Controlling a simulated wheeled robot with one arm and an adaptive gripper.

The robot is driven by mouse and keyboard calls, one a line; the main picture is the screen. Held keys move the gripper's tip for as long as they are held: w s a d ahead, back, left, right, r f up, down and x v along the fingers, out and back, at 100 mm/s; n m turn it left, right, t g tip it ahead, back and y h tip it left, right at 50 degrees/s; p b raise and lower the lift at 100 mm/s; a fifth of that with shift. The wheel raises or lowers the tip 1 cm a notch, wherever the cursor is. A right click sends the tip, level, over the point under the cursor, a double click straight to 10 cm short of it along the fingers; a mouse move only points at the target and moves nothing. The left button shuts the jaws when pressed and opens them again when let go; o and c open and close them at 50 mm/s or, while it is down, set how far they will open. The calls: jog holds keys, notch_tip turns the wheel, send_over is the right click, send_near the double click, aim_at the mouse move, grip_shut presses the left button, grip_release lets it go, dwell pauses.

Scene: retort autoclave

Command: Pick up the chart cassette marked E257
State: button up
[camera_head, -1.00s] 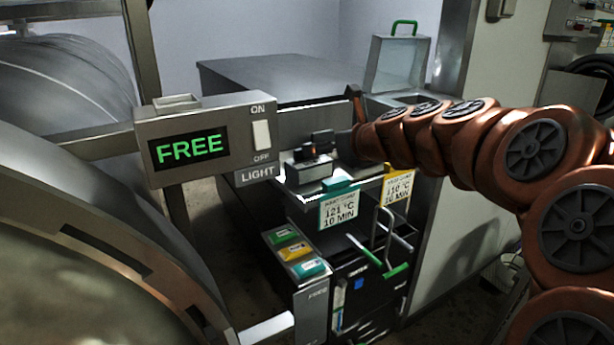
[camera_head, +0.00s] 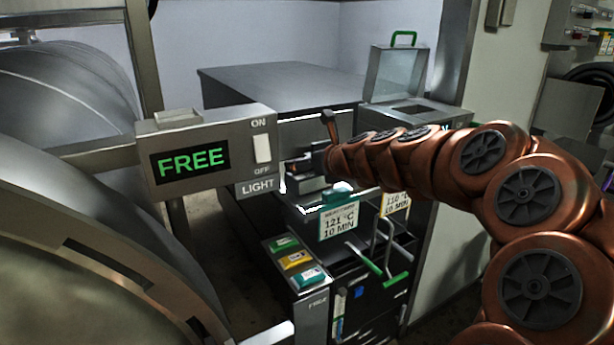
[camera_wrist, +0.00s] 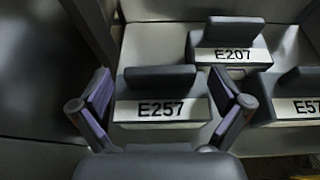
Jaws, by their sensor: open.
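The chart cassette marked E257 (camera_wrist: 160,109) is a grey block with a dark upright grip along its top and a white label on its front. It sits upright in the middle of the wrist view. My gripper (camera_wrist: 160,88) is open, with one finger on each side of this cassette. Nothing appears held, and I cannot tell whether the fingers touch it. In the head view the arm's end is among small dark shapes above the shelf, so the cassette cannot be made out there.
Cassette E207 (camera_wrist: 232,55) stands just behind, to the right. In the head view, a FREE panel (camera_head: 207,120) and a 121 °C card (camera_head: 338,222) are near the arm's end.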

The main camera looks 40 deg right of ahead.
jog(key=shift+w, duration=0.1)
jog(key=c, duration=1.3)
